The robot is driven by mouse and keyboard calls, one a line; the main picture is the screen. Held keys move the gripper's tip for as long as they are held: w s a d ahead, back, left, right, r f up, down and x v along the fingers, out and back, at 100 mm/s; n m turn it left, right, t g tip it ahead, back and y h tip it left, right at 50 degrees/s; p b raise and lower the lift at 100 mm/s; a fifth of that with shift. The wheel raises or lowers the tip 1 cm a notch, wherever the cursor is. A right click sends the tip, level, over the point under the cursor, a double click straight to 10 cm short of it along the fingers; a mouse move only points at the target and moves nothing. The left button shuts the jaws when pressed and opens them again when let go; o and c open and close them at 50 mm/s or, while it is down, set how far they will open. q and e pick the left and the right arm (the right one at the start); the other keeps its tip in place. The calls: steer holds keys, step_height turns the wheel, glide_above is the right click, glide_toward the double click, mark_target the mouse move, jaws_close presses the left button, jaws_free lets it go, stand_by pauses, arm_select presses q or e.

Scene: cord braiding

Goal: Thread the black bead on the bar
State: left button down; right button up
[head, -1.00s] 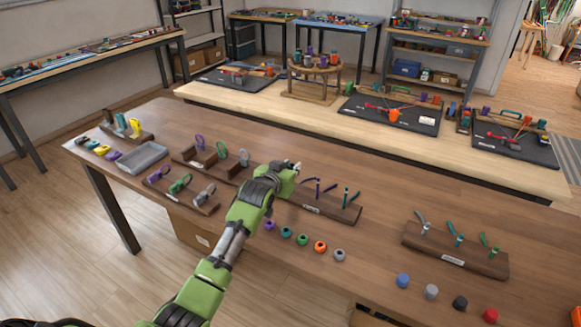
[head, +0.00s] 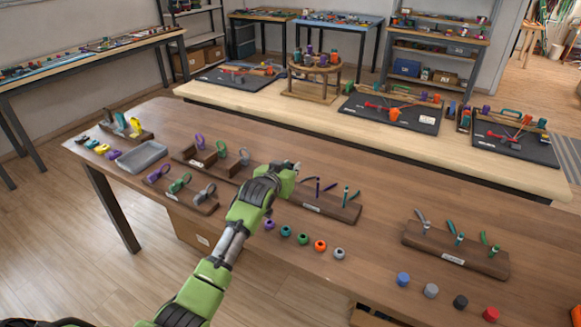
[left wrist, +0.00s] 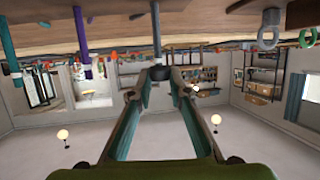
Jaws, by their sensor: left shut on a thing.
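My left gripper (head: 294,166) is over the far left end of a dark wooden stand (head: 322,204) in the head view. In the left wrist view its fingers (left wrist: 158,78) are shut on the black bead (left wrist: 158,73). The wrist picture is upside down. A grey bar (left wrist: 155,30) lines up with the bead, its tip at or just beside it; I cannot tell whether the bar is inside the hole. A purple bar (left wrist: 80,45) and a teal bar (left wrist: 8,60) stand on the same stand. The arm hides bead and grey bar in the head view. My right gripper is not in view.
A row of loose beads, including an orange bead (head: 320,246), lies in front of the stand. Another stand (head: 455,252) with bars is at right, with several coloured cylinders such as a black one (head: 460,302) before it. A grey tray (head: 142,157) lies left.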

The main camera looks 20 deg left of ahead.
arm_select(q)
steer(key=shift+f+b, duration=0.4)
steer(key=shift+f, duration=0.5)
stand_by(0.3)
steer(key=c, duration=1.8)
jaws_free()
steer(key=o, duration=0.3)
steer(key=shift+r, duration=0.1)
